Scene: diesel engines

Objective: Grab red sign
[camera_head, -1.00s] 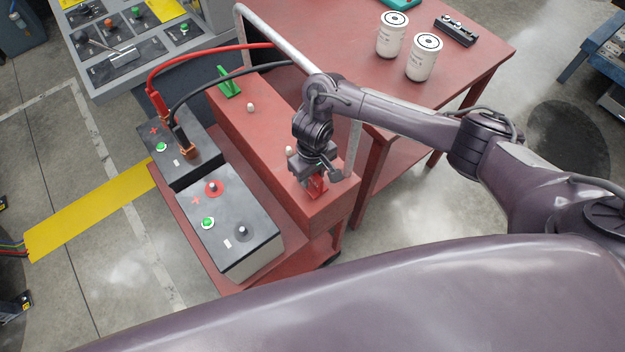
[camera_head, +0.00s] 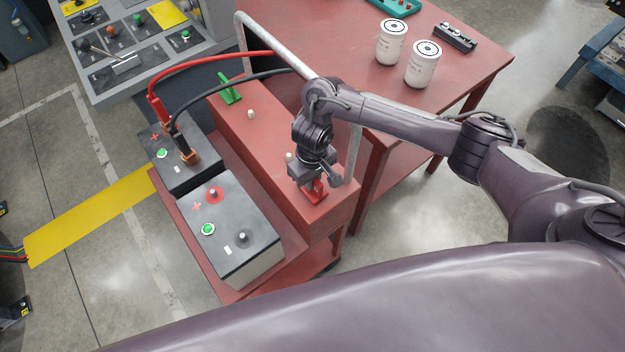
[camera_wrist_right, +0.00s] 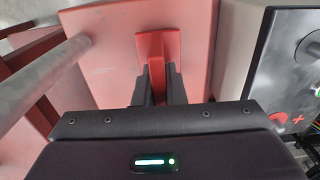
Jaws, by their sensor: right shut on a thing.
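The red sign (camera_head: 316,190) is a small bright red piece at the near end of the red box top of the cart. In the right wrist view the red sign (camera_wrist_right: 158,50) stands between the two dark fingers. My right gripper (camera_head: 313,180) points down over it and is shut on it; the right gripper (camera_wrist_right: 158,85) also shows in the wrist view. The sign appears to be at the box surface; I cannot tell whether it is lifted clear. Its upper part is hidden by the gripper in the head view. My left gripper is not in view.
A similar green sign (camera_head: 230,90) stands at the far end of the red box top (camera_head: 270,145). Two batteries (camera_head: 228,250) (camera_head: 195,175) sit left of it, with red and black cables. A grey rail (camera_head: 270,50) and a red table (camera_head: 460,60) with white canisters (camera_head: 422,65) are behind.

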